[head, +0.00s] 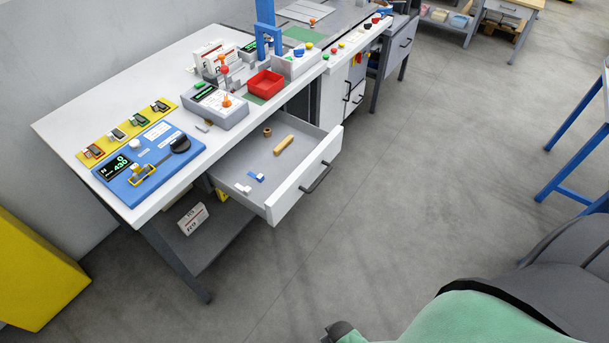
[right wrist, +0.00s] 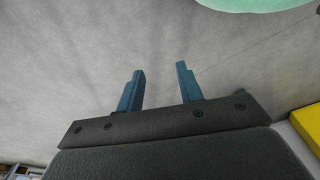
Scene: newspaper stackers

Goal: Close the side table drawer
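The side table (head: 110,210) has a white top and stands at the left in the head view. Its drawer (head: 306,187) is pulled open toward the lower right. The drawer front carries a dark bar handle (head: 317,178). Inside lie a tan block, a brown ring and small blue and white pieces. My right gripper (right wrist: 158,85) shows in the right wrist view with two blue fingers apart and nothing between them. It points at bare floor, away from the drawer. My left gripper is in neither view.
A red tray (head: 265,84), a blue device (head: 150,160) and a grey control box (head: 215,105) sit on the tabletop. A yellow block (head: 35,270) stands at the lower left. A blue frame (head: 575,150) stands at the right. The floor before the drawer is clear.

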